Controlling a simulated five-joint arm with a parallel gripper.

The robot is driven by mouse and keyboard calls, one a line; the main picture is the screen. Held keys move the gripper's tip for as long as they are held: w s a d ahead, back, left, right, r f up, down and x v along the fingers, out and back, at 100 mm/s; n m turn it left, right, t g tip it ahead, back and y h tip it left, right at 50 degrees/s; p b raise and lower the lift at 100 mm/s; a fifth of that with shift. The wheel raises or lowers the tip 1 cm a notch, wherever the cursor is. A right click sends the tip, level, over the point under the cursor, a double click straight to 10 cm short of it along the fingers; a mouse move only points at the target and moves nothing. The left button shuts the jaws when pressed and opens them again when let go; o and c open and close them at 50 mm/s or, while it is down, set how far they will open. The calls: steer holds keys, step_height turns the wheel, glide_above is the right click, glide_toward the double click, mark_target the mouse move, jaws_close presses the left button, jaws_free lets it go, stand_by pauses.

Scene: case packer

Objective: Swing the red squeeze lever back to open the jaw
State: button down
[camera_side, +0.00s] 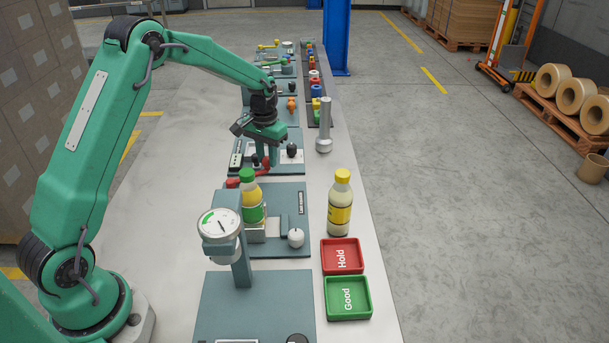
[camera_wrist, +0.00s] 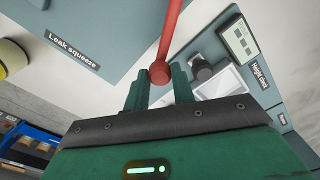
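The red squeeze lever (camera_wrist: 171,28) ends in a round ball knob, and its rod runs up out of the top of the wrist view. My gripper (camera_wrist: 159,80) has its fingertips on either side of the knob, and the knob fills the narrow gap between them. In the side view my gripper (camera_side: 268,160) is low over the bench, with the red lever (camera_side: 234,183) running from beneath it toward the bottle. A bottle with a green cap (camera_side: 247,176) stands at the leak squeeze station (camera_side: 283,221). The jaw contacts around it are mostly hidden.
A gauge (camera_side: 219,222) stands in front of the bottle. A yellow-capped bottle (camera_side: 340,205) stands to the right, near the red Hold tray (camera_side: 342,243) and green Good tray (camera_side: 328,311). The height check station (camera_wrist: 240,45) lies close beside my gripper.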

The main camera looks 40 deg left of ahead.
steer(key=shift+s+d+m, duration=0.1)
steer(key=shift+d+m, duration=0.1)
steer(key=shift+m, duration=0.1)
steer(key=shift+s+d+r+m, duration=0.1)
steer(key=shift+s+d+m, duration=0.15)
steer(key=shift+d+m, duration=0.3)
steer(key=shift+s+d+m, duration=0.2)
steer(key=shift+d+m, duration=0.3)
steer(key=shift+m, duration=0.05)
steer(key=shift+s+d+m, duration=0.5)
steer(key=shift+d+m, duration=0.1)
steer(key=shift+m, duration=0.25)
steer(key=shift+s+d+m, duration=0.45)
steer(key=shift+d+m, duration=0.15)
steer(key=shift+m, duration=0.25)
steer(key=c, duration=1.2)
jaws_free()
steer(key=shift+o, duration=0.2)
